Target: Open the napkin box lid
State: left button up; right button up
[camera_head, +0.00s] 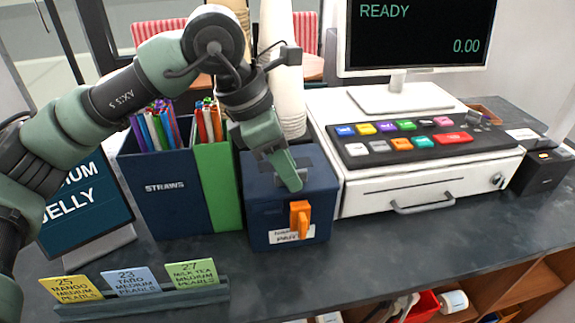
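The napkin box (263,205) is a dark blue box on the counter, near the middle of the head view. An orange handle (300,220) stands out from its front, partly covering a white label (291,236). My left gripper (288,178) points down over the top of the box, above and behind the handle. Its green fingers overlap in this view, so I cannot tell their gap or whether they touch the lid. The lid looks closed, though the gripper covers part of it. My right gripper is not in view.
A straw holder (175,195) stands just left of the box, and a white cash register (370,190) stands close on its right. Stacked cups (287,100) rise behind. Small cards on a rack (140,293) sit front left. The counter before the box is clear.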

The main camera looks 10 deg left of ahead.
pick_arm(q)
grip_shut()
dwell(1.4)
